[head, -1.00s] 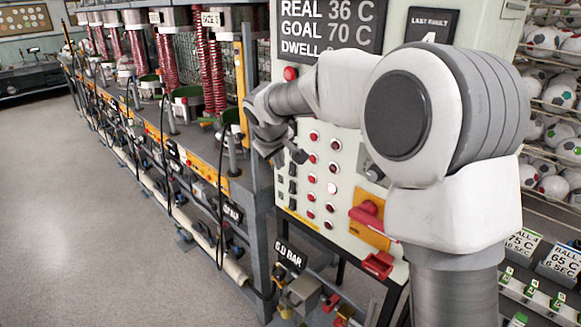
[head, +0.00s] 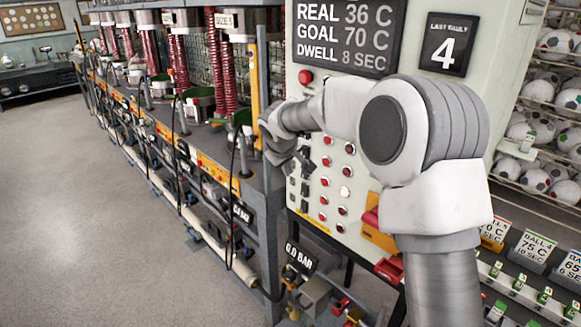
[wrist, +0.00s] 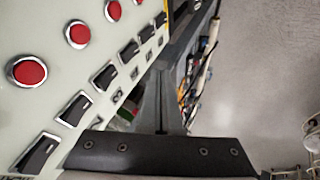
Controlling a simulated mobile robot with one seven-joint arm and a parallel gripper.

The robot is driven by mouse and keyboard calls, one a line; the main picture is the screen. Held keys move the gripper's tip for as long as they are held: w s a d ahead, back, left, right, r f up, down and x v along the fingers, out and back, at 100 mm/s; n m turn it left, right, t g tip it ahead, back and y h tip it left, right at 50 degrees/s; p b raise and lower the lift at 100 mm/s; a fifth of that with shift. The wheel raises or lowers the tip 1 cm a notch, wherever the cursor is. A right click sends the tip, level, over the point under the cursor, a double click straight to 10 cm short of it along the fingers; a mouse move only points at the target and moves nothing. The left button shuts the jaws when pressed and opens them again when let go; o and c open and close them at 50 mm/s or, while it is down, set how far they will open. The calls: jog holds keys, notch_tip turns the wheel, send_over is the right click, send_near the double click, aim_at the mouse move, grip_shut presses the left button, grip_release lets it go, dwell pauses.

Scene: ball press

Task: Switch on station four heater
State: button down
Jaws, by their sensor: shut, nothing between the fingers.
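The pale control panel (head: 345,235) fills the middle of the head view. Black rocker switches run down its left side, beside columns of red buttons. In the wrist view a slanting row of black rocker switches (wrist: 74,108) lies left of my gripper, with small labels on their right that I cannot read clearly. I cannot tell which switch is station four's heater. My gripper (head: 304,158) is in front of the upper switches, partly hiding them. In the wrist view its narrow fingers (wrist: 160,112) are together and empty, right of the switches. I cannot confirm contact.
A display board (head: 347,35) reads real 36 C, goal 70 C, dwell 8 sec. A last-fault sign (head: 449,44) shows 4. The press bench (head: 150,110) runs along the left; open floor (head: 80,200) lies beyond.

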jog(key=w+d+f+p, duration=0.2)
jog(key=w+d+f, duration=0.1)
jog(key=w+f, duration=0.3)
jog(key=shift+w+f, duration=0.15)
jog(key=shift+w, duration=0.3)
jog(key=shift+d+f, duration=0.1)
jog(key=shift+w+d+b, duration=0.15)
jog(key=shift+b, duration=0.65)
